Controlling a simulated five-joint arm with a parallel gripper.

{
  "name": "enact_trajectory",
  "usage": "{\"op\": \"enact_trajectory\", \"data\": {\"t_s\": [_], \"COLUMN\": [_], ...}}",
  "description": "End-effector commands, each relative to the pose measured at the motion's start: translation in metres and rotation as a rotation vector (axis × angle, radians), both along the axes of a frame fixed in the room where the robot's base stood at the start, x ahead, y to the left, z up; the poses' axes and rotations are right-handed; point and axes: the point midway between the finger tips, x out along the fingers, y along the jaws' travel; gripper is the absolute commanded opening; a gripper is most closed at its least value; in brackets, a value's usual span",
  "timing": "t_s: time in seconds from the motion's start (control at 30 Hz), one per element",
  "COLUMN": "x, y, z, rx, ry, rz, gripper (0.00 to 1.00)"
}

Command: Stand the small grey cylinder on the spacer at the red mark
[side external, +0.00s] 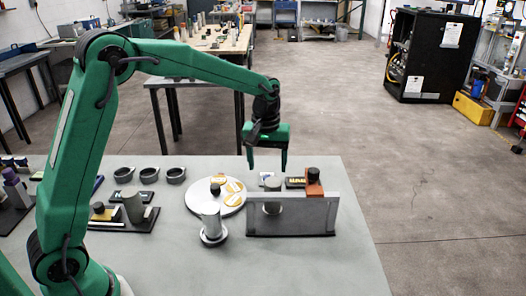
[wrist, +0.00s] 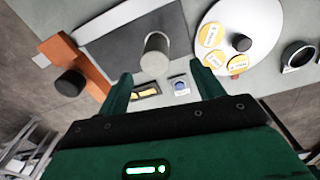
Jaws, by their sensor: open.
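A grey cylinder (side external: 272,207) stands upright behind a see-through grey panel (side external: 305,217). It also shows in the wrist view (wrist: 154,58), beside a dark flat surface. My gripper (side external: 268,162) is open and empty, above and beyond the cylinder behind the panel.
A white round plate (side external: 232,206) carries orange discs and a dark knob. Dark rings (side external: 149,175) stand at the back left. Small labelled pieces lie under my gripper. The front right of the table is clear.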

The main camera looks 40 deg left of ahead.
Motion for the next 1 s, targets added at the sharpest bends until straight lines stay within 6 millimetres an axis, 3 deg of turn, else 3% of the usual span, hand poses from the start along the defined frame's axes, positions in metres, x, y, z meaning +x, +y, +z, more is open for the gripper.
{"op": "enact_trajectory", "data": {"t_s": [0.2,0.5,0.73,1.0], "x": [-0.035,-0.092,-0.138,-0.192], "y": [0.004,0.009,0.013,0.016], "z": [0.04,0.081,0.1,0.108], "rx": [0.004,0.023,0.047,0.084], "ry": [-0.068,-0.161,-0.231,-0.311], "rz": [-0.087,-0.215,-0.314,-0.427], "gripper": [0.67,0.67,0.67,0.67]}}
